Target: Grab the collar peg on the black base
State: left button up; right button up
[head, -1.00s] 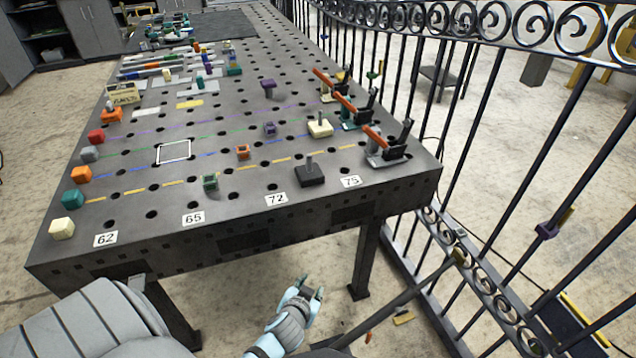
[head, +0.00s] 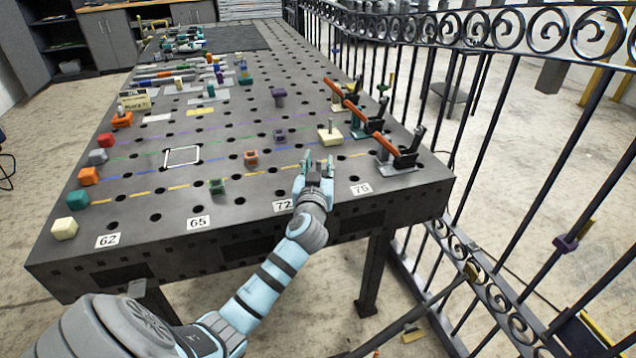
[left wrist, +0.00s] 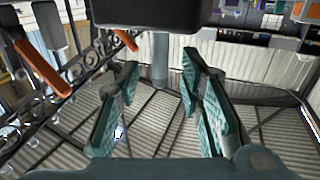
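In the left wrist view the black base (left wrist: 150,12) fills the top edge. Its grey collar peg (left wrist: 160,60) points down in that picture, in the gap between my fingers. My left gripper (left wrist: 162,78) is open, with a teal-padded finger on each side of the peg; I see gaps between pads and peg. In the head view my left gripper (head: 319,163) is over the table's front right part, and it hides most of the black base. My right gripper is not in view.
A cream base with a peg (head: 329,136) stands just behind my gripper. Orange-handled toggle clamps (head: 398,158) line the right edge. Small coloured blocks stand along the left. The metal fence (head: 500,150) runs along the right of the table (head: 240,218).

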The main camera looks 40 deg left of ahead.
pick_arm(q)
jog(key=shift+w+a+f, duration=0.1)
jog(key=shift+w+a, duration=0.15)
jog(key=shift+w, duration=0.05)
jog(key=shift+s+d, duration=0.1)
grip_shut()
